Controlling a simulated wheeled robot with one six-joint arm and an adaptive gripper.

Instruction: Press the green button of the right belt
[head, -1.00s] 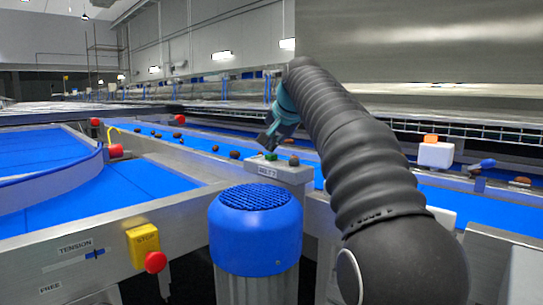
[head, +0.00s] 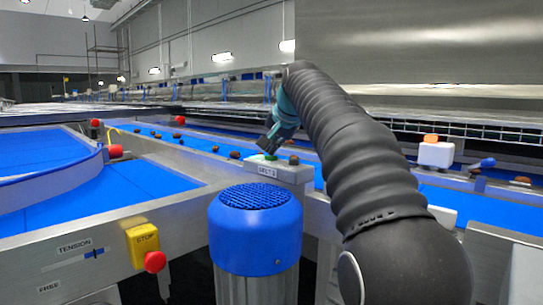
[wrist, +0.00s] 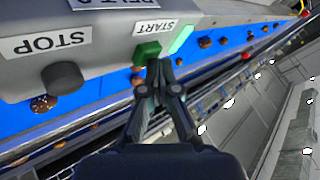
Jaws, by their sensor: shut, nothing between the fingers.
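A grey control box (head: 285,172) labelled BELT 2 stands beside the blue belt. In the wrist view its green START button (wrist: 147,53) has a bright green strip (wrist: 181,39) beside it. A dark round STOP button (wrist: 62,78) sits on the same box. The green button also shows in the head view (head: 271,157), partly hidden by my fingers. My gripper (head: 267,149) is shut and empty, its tips right at the green button. In the wrist view the fingertips (wrist: 159,66) lie at the button's edge; whether it is pushed in I cannot tell.
Brown dates (head: 235,155) lie on the belt (head: 201,145) behind the box. A blue-topped motor (head: 255,225) stands in front of it. A yellow stop box (head: 143,243) with a red button is at the lower left. A white block (head: 436,154) stands at the right.

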